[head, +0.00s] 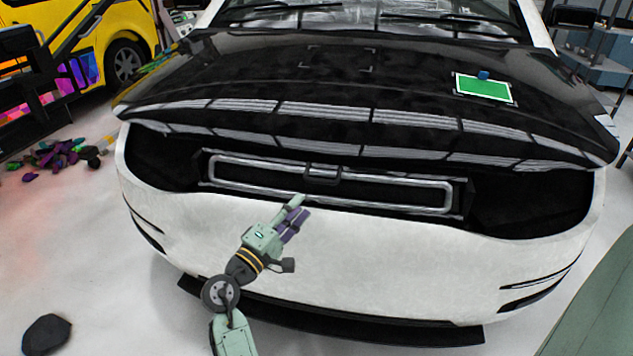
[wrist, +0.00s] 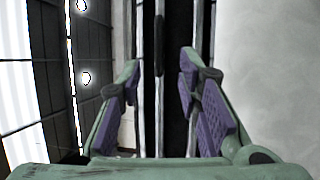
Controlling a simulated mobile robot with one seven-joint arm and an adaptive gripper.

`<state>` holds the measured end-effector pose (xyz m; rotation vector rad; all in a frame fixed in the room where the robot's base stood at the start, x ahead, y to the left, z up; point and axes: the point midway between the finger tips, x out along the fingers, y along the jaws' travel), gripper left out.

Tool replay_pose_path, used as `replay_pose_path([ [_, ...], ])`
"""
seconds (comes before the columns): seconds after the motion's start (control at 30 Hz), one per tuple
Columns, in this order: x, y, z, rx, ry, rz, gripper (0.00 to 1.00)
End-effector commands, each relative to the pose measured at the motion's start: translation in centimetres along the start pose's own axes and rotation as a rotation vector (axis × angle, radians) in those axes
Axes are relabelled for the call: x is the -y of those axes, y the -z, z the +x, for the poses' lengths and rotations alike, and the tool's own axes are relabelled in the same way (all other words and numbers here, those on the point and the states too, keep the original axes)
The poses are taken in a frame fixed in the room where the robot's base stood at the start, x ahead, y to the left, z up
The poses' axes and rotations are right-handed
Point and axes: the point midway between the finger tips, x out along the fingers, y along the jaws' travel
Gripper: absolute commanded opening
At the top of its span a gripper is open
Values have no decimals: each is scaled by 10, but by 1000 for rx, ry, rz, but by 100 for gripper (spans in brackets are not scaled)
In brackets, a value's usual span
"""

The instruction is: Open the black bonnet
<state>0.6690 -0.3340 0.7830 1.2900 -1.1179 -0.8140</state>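The black bonnet (head: 250,80) covers the front of a white car in the head view. Its front edge stands apart from the white bumper (head: 370,235), with a dark gap between them. In the gap are a grey metal frame (head: 420,203) and a small dark latch-like part (head: 322,172) at its upper middle. My gripper (head: 298,205) is in front of the bumper's top edge, just below and left of that part. In the wrist view my gripper (wrist: 160,80) has its purple-padded fingers apart, with nothing visibly held between them. Contact with the car cannot be told.
A green card (head: 484,88) with a small blue object lies on the bonnet's right side. A yellow vehicle (head: 85,35) and a pile of colourful scraps (head: 60,153) are at the left. A dark lump (head: 46,334) lies on the floor. Floor left of the car is mostly clear.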

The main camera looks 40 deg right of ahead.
Motion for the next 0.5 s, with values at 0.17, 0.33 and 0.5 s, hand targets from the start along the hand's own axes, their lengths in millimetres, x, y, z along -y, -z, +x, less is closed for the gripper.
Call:
replay_pose_path([
  [0.17,-4,-2,27,6,-3,-3,32],
  [0.33,-4,-1,61,4,-3,-1,32],
  [0.5,-4,0,88,1,-3,0,32],
])
